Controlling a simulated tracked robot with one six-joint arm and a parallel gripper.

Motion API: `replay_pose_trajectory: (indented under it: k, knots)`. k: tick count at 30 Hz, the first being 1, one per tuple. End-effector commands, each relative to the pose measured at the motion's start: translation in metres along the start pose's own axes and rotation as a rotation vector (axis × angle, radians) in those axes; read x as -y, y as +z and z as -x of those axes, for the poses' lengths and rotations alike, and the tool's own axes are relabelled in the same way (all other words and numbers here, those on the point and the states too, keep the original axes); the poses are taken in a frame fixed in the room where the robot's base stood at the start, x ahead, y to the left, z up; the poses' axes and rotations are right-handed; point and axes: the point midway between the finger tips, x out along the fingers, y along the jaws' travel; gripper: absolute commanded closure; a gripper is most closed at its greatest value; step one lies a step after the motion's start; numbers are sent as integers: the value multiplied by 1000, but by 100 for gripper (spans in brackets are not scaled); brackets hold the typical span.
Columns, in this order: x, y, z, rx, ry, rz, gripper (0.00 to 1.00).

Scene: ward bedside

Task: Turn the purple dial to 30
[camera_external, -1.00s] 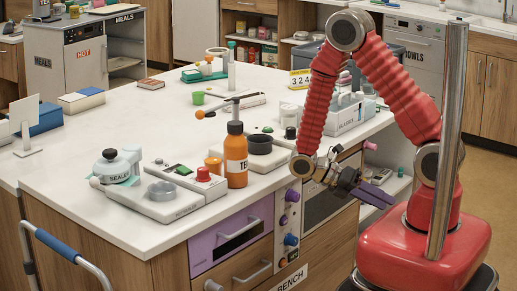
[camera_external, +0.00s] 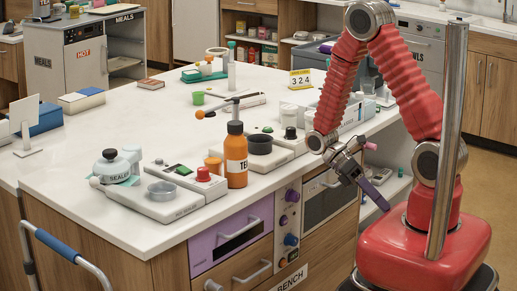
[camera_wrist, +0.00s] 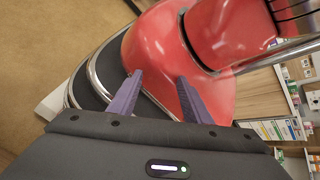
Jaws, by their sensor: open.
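The purple dial (camera_external: 292,195) sits at the top of a narrow control panel on the front of the bench, with its face and any numbers too small to read. My gripper (camera_external: 376,196) is to the right of the dial and apart from it, pointing down toward my red base. In the wrist view its two purple fingers (camera_wrist: 158,80) are spread with nothing between them. The dial is not in the wrist view.
An orange bottle (camera_external: 236,158) stands on the bench above.

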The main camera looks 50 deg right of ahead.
Motion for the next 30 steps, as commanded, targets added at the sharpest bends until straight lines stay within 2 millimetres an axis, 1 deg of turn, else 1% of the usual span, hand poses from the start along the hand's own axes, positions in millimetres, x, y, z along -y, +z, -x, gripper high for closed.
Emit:
replay_pose_trajectory:
  k: [13,17,20,23,26,30]
  knots:
    - [-2,2,1,-8,-5,-6,56]
    - [-5,10,10,-59,-1,-31,56]
    - [-4,17,19,-127,-8,-63,56]
    - [0,17,30,-240,-27,-107,56]
    - [5,11,45,-380,-45,-146,56]
    - [8,-1,72,-599,-59,-198,56]
